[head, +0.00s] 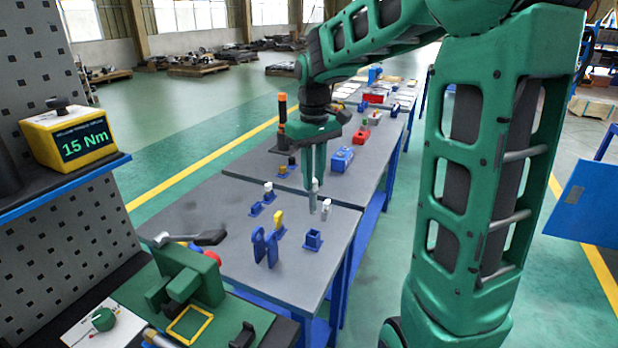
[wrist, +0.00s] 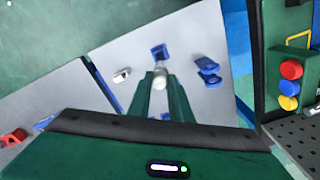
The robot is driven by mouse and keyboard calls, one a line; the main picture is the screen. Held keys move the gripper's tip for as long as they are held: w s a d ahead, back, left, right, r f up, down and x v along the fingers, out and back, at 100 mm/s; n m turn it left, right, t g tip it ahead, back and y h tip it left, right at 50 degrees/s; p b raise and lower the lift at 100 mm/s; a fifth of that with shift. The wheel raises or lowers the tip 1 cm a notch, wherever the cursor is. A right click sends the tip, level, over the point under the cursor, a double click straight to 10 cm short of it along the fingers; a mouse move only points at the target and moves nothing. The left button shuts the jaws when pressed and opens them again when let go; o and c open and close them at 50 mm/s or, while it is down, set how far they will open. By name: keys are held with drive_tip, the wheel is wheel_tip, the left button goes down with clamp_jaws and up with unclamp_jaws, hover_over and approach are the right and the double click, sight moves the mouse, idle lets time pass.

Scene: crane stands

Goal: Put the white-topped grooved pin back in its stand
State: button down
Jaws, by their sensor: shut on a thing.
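My gripper (head: 314,178) points down over the near table and is shut on a white-topped pin (head: 314,192), which hangs roughly upright between the fingers. In the wrist view the pale round top of the pin (wrist: 160,76) shows between the fingertips (wrist: 161,90). The pin's groove is too small to make out. A square blue stand (head: 313,240) sits on the table nearer the head camera than the pin and looks empty. It shows just beyond the fingertips in the wrist view (wrist: 160,52). The pin is apart from this stand.
A white piece (head: 326,207) stands right of the pin. Left are a yellow piece (head: 278,218), two blue upright parts (head: 265,246), a small blue stand (head: 255,209) and another white-topped piece (head: 268,188). A green fixture (head: 185,280) is at the front left.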

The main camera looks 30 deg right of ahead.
sight(314, 190)
drive_tip(key=shift+f, duration=2.8)
drive_tip(key=shift+s+f, duration=0.1)
drive_tip(key=shift+f, duration=2.3)
drive_tip(key=c, duration=1.5)
unclamp_jaws()
drive_tip(key=shift+c, duration=0.2)
drive_tip(key=shift+r, duration=2.5)
